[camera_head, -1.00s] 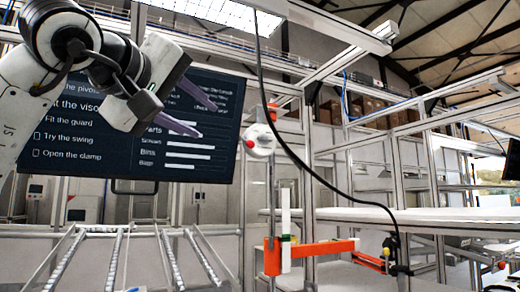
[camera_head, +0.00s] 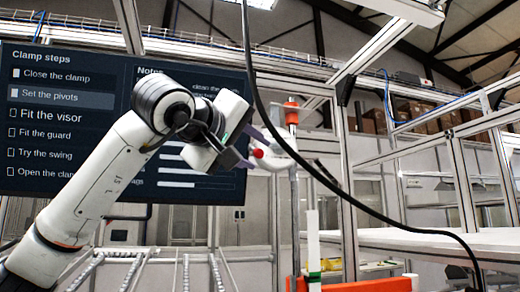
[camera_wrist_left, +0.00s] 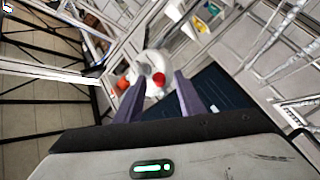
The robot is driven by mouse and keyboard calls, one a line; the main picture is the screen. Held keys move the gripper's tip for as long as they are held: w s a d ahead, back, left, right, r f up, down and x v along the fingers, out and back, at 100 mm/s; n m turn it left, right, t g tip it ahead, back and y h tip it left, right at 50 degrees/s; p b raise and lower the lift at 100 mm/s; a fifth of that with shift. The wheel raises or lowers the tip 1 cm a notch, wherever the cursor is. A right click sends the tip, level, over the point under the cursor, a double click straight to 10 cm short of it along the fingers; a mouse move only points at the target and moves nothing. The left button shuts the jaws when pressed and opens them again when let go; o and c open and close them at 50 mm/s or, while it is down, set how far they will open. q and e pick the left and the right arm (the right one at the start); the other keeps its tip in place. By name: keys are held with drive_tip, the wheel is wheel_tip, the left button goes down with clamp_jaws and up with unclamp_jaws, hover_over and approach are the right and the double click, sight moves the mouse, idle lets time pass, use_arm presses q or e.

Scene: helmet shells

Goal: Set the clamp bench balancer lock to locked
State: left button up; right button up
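The white round balancer housing (camera_head: 277,160) carries a small red knob (camera_head: 257,153). Both also show in the left wrist view, the housing (camera_wrist_left: 148,63) just beyond the fingertips and the red knob (camera_wrist_left: 158,79) between the fingers in the picture. My left gripper (camera_head: 254,149) is open, with its dark purple fingers either side of the knob; I cannot tell whether they touch it. My arm comes in from the lower left. An orange clamp bar (camera_head: 385,286) shows at the bottom edge, mostly cut off. My right gripper is out of view.
A black cable (camera_head: 330,185) hangs in a curve close by the housing. A dark step screen (camera_head: 60,115) stands behind my arm. An upright white bar (camera_head: 313,240) is below the housing. Aluminium frames and a pale shelf (camera_head: 430,242) are at the right.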

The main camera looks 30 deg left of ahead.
sight(256, 152)
use_arm(q)
drive_tip(key=shift+w+a+p, duration=0.2)
drive_tip(key=shift+w+p, duration=0.1)
drive_tip(key=shift+w, duration=1.25)
drive_tip(key=shift+c, duration=0.4)
clamp_jaws()
drive_tip(key=shift+r, duration=0.1)
